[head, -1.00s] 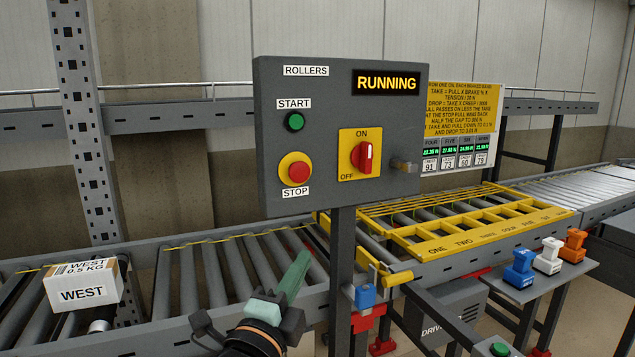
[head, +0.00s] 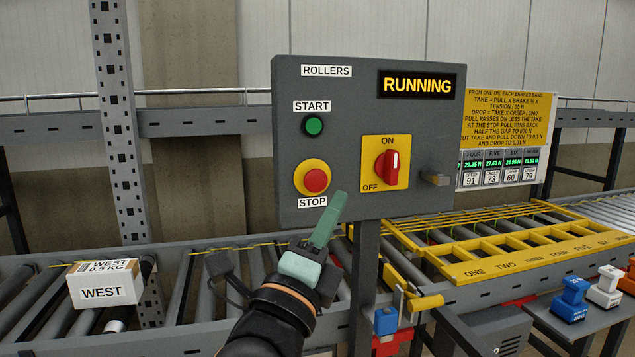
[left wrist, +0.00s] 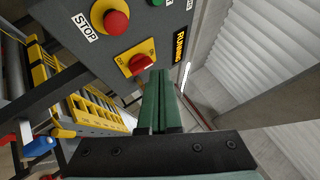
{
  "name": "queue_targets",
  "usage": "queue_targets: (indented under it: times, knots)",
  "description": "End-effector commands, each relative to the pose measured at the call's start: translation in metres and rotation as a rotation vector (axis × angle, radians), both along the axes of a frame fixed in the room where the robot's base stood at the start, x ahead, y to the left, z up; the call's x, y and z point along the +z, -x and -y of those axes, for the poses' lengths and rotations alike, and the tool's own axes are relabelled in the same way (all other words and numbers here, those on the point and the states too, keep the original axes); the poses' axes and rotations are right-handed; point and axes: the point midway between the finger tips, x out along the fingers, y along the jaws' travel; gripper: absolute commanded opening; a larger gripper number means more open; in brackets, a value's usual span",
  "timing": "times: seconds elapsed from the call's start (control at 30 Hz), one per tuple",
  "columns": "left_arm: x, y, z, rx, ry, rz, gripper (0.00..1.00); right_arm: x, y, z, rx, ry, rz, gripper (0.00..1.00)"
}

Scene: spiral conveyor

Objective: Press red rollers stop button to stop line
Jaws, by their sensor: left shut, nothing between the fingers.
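The red stop button (head: 316,180) sits on a yellow round base at the lower left of the grey rollers panel (head: 345,75), above the STOP label. It also shows in the left wrist view (left wrist: 116,22) at the top. The panel display (head: 417,85) reads RUNNING. My left gripper (head: 331,212) is shut and empty, with its green fingers pointing up just below and right of the button. In the head view the fingertips overlap the panel's lower edge; I see no contact with the button. My right gripper is not in view.
A green start button (head: 314,126) is above the stop button. A red ON/OFF switch (head: 388,166) on a yellow plate is to the right. A WEST box (head: 104,284) lies on the rollers.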

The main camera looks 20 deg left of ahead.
Motion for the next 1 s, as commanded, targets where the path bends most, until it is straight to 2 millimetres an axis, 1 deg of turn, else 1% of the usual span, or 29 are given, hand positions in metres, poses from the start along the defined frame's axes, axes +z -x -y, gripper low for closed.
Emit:
queue_targets:
  times: [0.17,0.37,0.5,0.53,0.6,0.8,1.0]
  knots:
    - [-0.001,-0.012,-0.008,0.003,-0.001,0.001,0.00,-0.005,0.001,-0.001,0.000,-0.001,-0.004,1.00]
    - [-0.002,-0.036,-0.025,0.003,0.000,0.000,0.00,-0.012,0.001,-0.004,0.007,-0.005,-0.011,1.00]
    - [-0.002,-0.051,-0.036,0.004,0.002,0.000,0.00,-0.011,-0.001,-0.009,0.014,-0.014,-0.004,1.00]
    - [0.001,-0.054,-0.037,0.005,-0.003,-0.001,0.00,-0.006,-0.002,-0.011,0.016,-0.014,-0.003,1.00]
    - [0.001,-0.061,-0.041,0.003,-0.004,-0.001,0.00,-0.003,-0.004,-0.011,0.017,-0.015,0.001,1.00]
    - [0.000,-0.071,-0.048,0.001,-0.002,-0.001,0.00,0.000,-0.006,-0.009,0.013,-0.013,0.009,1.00]
    - [0.000,-0.072,-0.049,0.000,0.000,0.000,0.00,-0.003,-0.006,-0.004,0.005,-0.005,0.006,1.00]
